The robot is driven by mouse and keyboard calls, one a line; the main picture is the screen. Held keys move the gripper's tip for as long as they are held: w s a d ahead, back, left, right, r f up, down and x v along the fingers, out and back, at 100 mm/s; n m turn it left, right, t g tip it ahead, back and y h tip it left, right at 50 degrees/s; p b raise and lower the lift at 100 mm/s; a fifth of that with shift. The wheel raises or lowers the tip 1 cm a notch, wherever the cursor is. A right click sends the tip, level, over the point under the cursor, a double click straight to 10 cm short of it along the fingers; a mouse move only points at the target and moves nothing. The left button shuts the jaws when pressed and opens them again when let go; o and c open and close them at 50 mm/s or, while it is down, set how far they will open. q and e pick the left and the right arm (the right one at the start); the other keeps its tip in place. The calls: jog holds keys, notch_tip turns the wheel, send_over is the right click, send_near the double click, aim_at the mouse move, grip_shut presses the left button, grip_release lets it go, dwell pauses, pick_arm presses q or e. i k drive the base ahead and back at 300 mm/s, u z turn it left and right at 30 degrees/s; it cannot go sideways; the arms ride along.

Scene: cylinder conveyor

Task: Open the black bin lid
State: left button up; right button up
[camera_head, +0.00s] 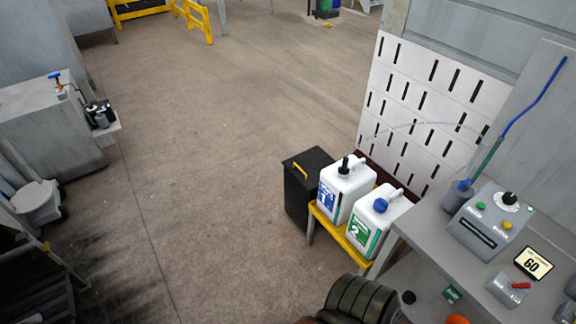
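The black bin (297,205) stands on the floor near the middle of the head view, left of the yellow stand with two white jugs. Its flat black lid (312,160) lies shut on top. A small yellow handle (299,171) sits at the lid's left edge. The inside of the bin is hidden by the lid, and its right side is partly hidden by the stand and jug. Neither of my grippers shows in the view.
Jug 1 (344,190) and jug 2 (375,222) stand on the yellow stand (325,223), right against the bin. A grey workbench (430,245) with controls fills the lower right. A dark ribbed object (360,299) is at the bottom edge. Floor left of the bin is clear.

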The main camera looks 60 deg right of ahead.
aim_at(306, 167)
jog(key=z, duration=0.45)
jog(key=i, duration=0.85)
jog(key=z, duration=0.7)
